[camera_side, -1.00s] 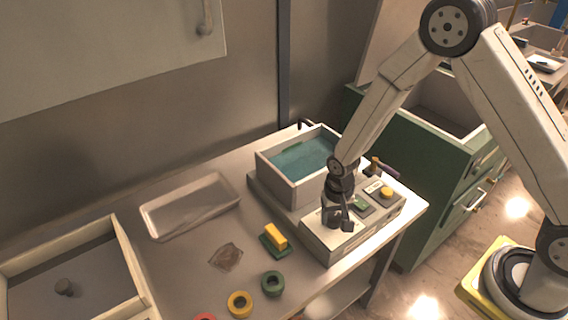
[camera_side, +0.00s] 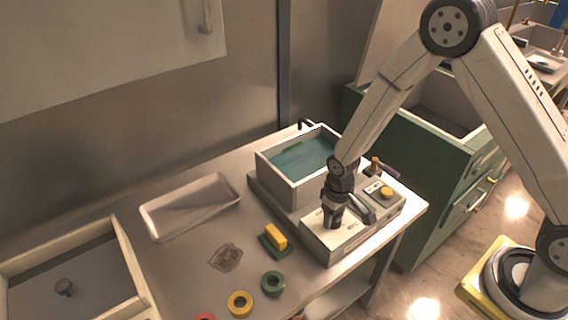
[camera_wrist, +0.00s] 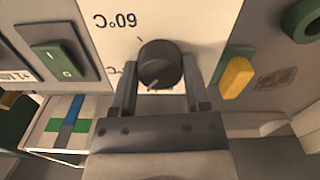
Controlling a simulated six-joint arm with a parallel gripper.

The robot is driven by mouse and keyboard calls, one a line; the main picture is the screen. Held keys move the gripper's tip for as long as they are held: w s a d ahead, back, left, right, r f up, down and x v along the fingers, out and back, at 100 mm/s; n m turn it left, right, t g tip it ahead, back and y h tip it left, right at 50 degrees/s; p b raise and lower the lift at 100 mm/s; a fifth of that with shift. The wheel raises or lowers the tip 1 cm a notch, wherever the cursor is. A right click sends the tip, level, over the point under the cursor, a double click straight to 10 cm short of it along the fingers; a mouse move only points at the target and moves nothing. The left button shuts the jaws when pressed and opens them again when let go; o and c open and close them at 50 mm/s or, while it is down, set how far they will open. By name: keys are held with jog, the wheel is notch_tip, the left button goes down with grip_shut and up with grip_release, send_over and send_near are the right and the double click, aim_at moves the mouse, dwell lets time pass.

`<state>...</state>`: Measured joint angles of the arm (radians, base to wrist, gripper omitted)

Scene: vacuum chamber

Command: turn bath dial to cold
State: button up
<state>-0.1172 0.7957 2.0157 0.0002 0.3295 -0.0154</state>
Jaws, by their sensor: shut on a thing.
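The bath (camera_side: 293,183) is a white box with blue-green liquid, standing at the back of a white control unit (camera_side: 321,247). The bath's dial (camera_wrist: 160,62) is a dark round knob on the unit's white panel, with a light mark on its lower edge. A "60°C" label (camera_wrist: 116,20) shows upside down above it, and another label is partly hidden at its lower left. My gripper (camera_wrist: 160,82) points down at the panel and is shut on the dial, one finger on each side. In the side view my gripper (camera_side: 334,222) hides the dial.
A yellow block on a green base (camera_side: 275,241), green ring (camera_side: 272,283), yellow ring (camera_side: 240,304), clear bag (camera_side: 226,257) and white tray (camera_side: 190,207) lie on the bench left of the unit.

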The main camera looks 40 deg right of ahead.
jog(key=n, duration=0.3)
jog(key=shift+n, duration=2.2)
jog(key=o, duration=1.3)
jog(key=shift+r, duration=0.1)
jog(key=shift+r, duration=3.8)
jog(key=shift+r, duration=0.1)
